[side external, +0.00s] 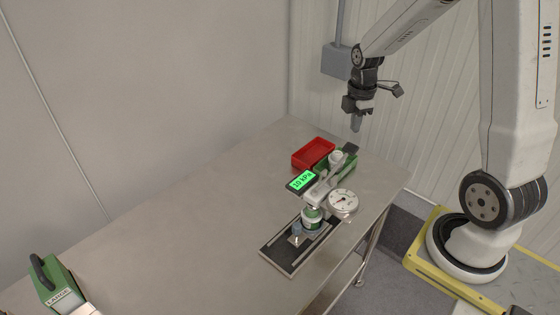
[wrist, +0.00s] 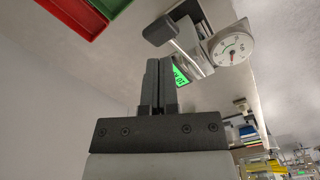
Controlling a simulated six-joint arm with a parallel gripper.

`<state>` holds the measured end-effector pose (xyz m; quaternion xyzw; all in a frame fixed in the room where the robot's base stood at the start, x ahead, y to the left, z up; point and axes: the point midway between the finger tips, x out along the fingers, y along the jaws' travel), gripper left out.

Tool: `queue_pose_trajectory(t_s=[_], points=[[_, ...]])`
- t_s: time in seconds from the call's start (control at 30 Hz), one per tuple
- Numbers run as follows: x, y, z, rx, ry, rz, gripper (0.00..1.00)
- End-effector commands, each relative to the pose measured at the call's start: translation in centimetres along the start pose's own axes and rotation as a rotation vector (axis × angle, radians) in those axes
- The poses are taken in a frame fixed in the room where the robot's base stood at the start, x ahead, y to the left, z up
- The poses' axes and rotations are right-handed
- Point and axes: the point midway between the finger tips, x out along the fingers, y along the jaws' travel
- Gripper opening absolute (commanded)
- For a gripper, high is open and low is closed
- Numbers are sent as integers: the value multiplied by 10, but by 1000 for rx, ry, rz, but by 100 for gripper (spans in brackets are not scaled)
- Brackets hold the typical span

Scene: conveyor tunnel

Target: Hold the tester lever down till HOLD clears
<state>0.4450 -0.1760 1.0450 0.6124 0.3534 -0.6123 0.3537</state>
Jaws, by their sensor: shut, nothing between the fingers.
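The tester (side external: 312,212) stands on a dark base plate on the table, with a round white dial gauge (side external: 342,202) on its side. Its green display (side external: 301,181) appears to read 10 kPa; I see no HOLD text. The lever (side external: 328,184) slopes up to a dark grip pad (side external: 350,149), which also shows in the wrist view (wrist: 160,30). My gripper (side external: 356,127) is shut and empty, pointing down above the pad with a gap between them. In the wrist view, my shut fingers (wrist: 158,72) partly cover the display (wrist: 181,76).
A red bin (side external: 312,153) and a green bin (side external: 322,169) sit close behind the lever. A green device with a black handle (side external: 58,288) stands at the near left. The table (side external: 205,230) between is clear. A grey wall box (side external: 336,61) is behind my arm.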

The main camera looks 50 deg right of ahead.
Motion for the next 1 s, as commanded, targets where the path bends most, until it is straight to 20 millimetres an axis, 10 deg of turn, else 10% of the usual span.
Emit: queue_pose_trajectory(t_s=[1.0], points=[[-22, -8, -14, 75, 2, 17, 0]])
